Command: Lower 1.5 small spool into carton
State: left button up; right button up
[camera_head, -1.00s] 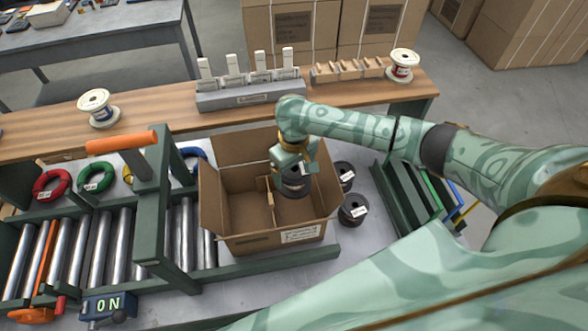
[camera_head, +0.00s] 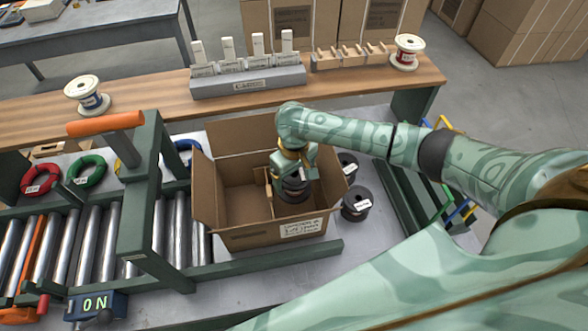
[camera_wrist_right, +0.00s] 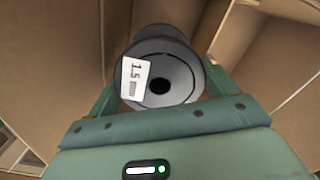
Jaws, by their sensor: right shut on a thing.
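A dark spool (camera_wrist_right: 170,75) with a white label reading 1.5 mm is between the two fingers of my right gripper (camera_wrist_right: 158,95) in the right wrist view. My right gripper (camera_head: 293,178) is shut on this spool, which also shows as a dark round shape (camera_head: 291,192) in the head view. Both are inside the open cardboard carton (camera_head: 235,240), in its right part. A cardboard divider (camera_wrist_right: 262,60) stands beside the spool. I cannot tell whether the spool touches the carton floor. My left gripper is not in view.
Two dark spools, one (camera_head: 356,204) nearer and one (camera_head: 347,163) behind, stand right of the carton. A roller conveyor (camera_head: 90,235) and a green post with an orange handle (camera_head: 118,123) are at left. White spools (camera_head: 86,95) stand on the wooden shelf behind.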

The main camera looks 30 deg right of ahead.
jog(key=shift+f+b, duration=1.55)
jog(key=shift+f, duration=2.7)
jog(key=o, duration=1.3)
jog(key=shift+o, duration=0.2)
notch_tip(320, 180, up, 16)
jog(key=p, duration=0.6)
jog(key=shift+r, duration=0.2)
